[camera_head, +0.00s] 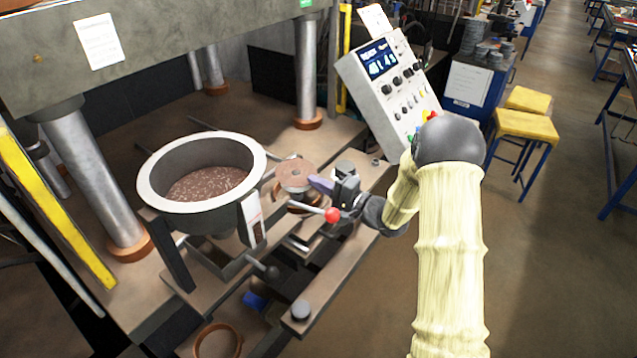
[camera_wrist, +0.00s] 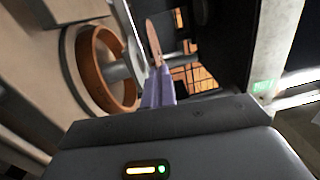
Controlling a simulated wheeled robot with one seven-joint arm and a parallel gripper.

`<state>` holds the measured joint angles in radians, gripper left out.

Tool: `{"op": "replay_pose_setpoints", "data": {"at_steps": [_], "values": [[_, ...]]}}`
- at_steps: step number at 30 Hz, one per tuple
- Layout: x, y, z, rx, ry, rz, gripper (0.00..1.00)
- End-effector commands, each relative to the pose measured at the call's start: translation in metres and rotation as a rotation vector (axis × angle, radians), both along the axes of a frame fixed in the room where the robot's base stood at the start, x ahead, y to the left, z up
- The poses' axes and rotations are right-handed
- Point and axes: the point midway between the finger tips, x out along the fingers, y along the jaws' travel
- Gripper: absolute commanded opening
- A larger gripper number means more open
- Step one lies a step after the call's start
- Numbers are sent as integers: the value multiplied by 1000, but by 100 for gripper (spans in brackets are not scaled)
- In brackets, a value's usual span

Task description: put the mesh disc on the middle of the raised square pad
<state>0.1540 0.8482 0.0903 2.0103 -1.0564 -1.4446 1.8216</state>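The mesh disc (camera_head: 292,175) is a thin pinkish-brown round with a small centre hole, right of the big bowl in the head view. My gripper (camera_head: 317,184) has its purple fingers shut on the disc's right edge. In the wrist view the disc (camera_wrist: 153,40) shows nearly edge-on, between the tips of the purple fingers (camera_wrist: 158,88). The disc looks roughly level in the head view, held above dark and brown round parts of the machine. I cannot clearly make out the raised square pad; the disc and my gripper cover part of that area.
A large bowl with a pale rim (camera_head: 153,194) and reddish-brown grains stands left of the disc. A lever with a red knob (camera_head: 332,215) is just below my gripper. A control box (camera_head: 392,88) and a steel column (camera_head: 307,70) stand behind.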

Motion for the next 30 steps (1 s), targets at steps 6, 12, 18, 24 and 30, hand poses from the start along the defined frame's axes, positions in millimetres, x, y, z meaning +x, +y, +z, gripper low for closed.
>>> {"op": "replay_pose_setpoints", "data": {"at_steps": [6, 12, 18, 24, 30], "values": [[0, 0, -6, 0, 0, 0, 0], [0, 0, -11, 0, 0, 0, 0], [0, 0, -16, 0, 0, 0, 0], [0, 0, -16, 0, 0, 0, 0], [0, 0, -16, 0, 0, 0, 0]]}}
